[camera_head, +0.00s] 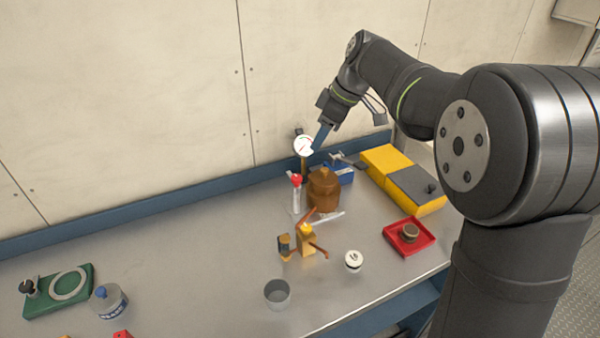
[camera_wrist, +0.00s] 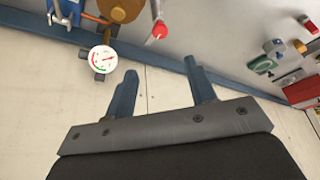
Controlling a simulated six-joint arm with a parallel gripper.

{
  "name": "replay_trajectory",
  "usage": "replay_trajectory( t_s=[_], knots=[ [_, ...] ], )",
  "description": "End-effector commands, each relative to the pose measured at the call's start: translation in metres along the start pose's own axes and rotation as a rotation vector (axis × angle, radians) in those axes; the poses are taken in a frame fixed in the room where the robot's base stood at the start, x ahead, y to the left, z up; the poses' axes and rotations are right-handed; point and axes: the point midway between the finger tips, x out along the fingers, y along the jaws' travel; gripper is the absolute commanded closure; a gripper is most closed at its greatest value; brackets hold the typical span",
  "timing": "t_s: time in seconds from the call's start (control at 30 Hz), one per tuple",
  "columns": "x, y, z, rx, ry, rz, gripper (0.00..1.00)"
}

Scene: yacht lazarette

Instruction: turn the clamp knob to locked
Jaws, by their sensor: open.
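I cannot tell for certain which part is the clamp knob. A green plate (camera_head: 75,298) at the left end of the bench carries a pale ring (camera_head: 68,284) and a small black knob (camera_head: 28,287). Another dark knob (camera_head: 430,188) sits on the grey top of a yellow box (camera_head: 385,158) at the right. No lock marking is readable. My gripper (camera_head: 319,138) is open and empty, high by the back wall near a white dial gauge (camera_head: 304,146), far from the green plate. In the wrist view its fingers (camera_wrist: 160,72) stand apart with only wall between them.
Behind the bench's middle stand a brown lidded pot (camera_head: 323,190), a red-topped tool (camera_head: 296,190) and a blue block (camera_head: 345,173). A brass fitting (camera_head: 307,240), grey cup (camera_head: 277,294), white disc (camera_head: 353,261) and red tray (camera_head: 409,237) are nearer. Bench left of centre is clear.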

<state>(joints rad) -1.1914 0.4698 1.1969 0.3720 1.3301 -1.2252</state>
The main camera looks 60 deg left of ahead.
Motion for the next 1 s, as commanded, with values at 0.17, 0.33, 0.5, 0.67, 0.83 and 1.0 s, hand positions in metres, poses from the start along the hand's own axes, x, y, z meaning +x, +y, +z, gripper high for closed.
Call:
replay_trajectory(
  t_s=[0.17,0.33,0.5,0.67,0.83,1.0],
  knots=[
    [0.041,-0.001,0.000,-0.002,-0.003,-0.004,0.49],
    [0.079,-0.001,0.000,-0.003,-0.003,-0.004,0.49],
    [0.112,-0.001,0.000,-0.002,-0.002,-0.003,0.49],
    [0.134,-0.001,0.000,-0.002,-0.002,-0.001,0.49],
    [0.144,0.000,0.000,-0.003,-0.002,0.000,0.49],
    [0.145,0.000,0.000,-0.003,-0.001,0.001,0.49]
  ],
)
